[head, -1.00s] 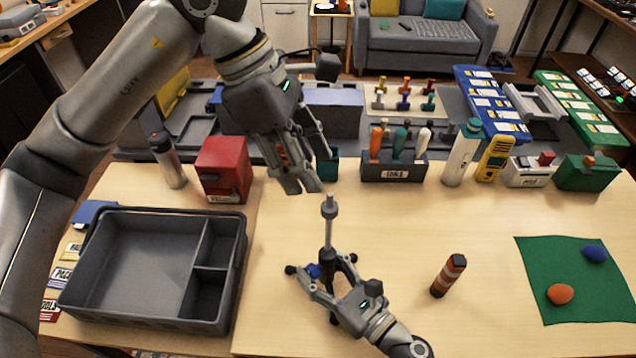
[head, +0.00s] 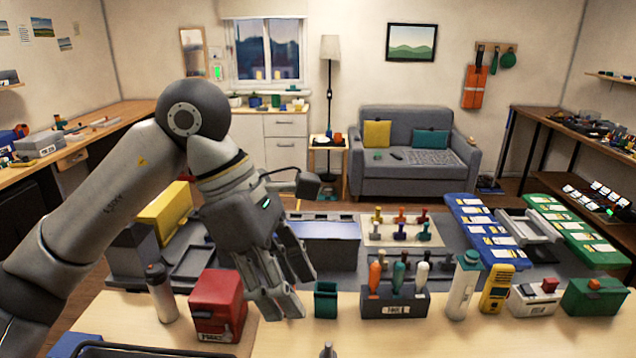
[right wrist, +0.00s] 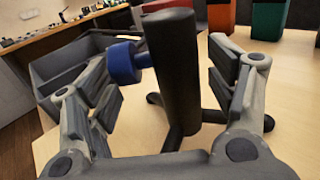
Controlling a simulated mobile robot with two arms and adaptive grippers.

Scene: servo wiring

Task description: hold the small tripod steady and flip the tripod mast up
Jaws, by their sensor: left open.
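The small tripod shows in the right wrist view as a thick black post (right wrist: 177,75) with a blue knob (right wrist: 124,62) on its left and dark legs below. My right gripper (right wrist: 170,110) is open around the post, with a gap visible on each side. In the head view only the grey tip of the tripod mast (head: 327,351) shows at the bottom edge; the rest is out of frame. My left gripper (head: 285,300) is open and empty, pointing down above the far part of the table, beyond the mast tip.
A red box (head: 215,305) and a silver bottle (head: 160,295) stand left of my left gripper. A small green bin (head: 326,300) and a screwdriver rack (head: 395,300) stand to its right. A grey divided tray (right wrist: 75,65) lies behind the tripod in the right wrist view.

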